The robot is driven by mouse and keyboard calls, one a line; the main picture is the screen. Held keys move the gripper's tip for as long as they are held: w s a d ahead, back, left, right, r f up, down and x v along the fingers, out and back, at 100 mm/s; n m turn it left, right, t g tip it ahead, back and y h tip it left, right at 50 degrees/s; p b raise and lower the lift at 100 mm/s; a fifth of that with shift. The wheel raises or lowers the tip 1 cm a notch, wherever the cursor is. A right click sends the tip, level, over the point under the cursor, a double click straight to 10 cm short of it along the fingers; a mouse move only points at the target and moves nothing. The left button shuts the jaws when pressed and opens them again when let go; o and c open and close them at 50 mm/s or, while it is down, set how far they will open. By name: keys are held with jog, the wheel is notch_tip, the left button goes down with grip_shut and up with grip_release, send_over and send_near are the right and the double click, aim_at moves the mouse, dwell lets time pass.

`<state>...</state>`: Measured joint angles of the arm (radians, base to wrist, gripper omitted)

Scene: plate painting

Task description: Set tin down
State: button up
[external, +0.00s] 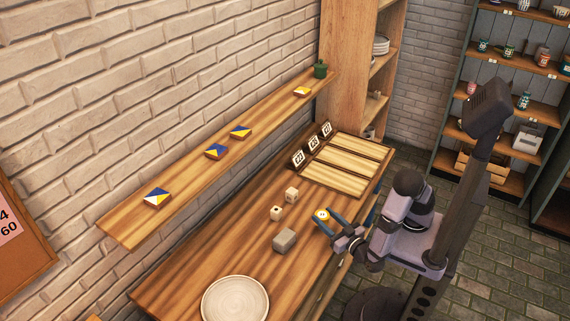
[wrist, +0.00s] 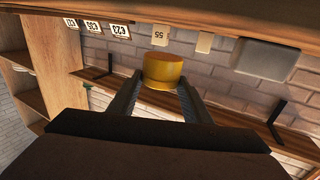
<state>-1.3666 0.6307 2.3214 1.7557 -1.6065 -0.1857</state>
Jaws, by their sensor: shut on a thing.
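My gripper (external: 325,220) is shut on a small yellow tin (external: 321,215) over the front part of the wooden worktop. In the wrist view the yellow tin (wrist: 163,71) sits between the two fingers of my gripper (wrist: 160,90), and its round side shows. Whether the underside of the tin touches the worktop is hard to tell. Two small pale cubes, a nearer one (external: 277,213) and a farther one (external: 292,195), stand left of the tin. A grey block (external: 285,240) lies to the lower left of it.
A white plate (external: 235,300) lies at the near end of the worktop (external: 190,285). A three-part wooden tray (external: 372,150) with number cards (external: 313,143) lies at the far end. A wall shelf (external: 180,215) carries several painted tiles and a green pot (external: 320,71).

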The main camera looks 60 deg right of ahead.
jog(key=shift+f, duration=2.05)
jog(key=shift+f+b, duration=0.25)
jog(key=shift+b, duration=0.15)
jog(key=o, duration=1.1)
jog(key=shift+o, duration=0.2)
jog(key=shift+r, duration=0.15)
jog(key=shift+r, duration=0.2)
jog(key=shift+s+a+f, duration=0.15)
jog(key=shift+s, duration=0.2)
jog(key=b+v, duration=0.1)
jog(key=v, duration=1)
jog(key=shift+s, duration=0.15)
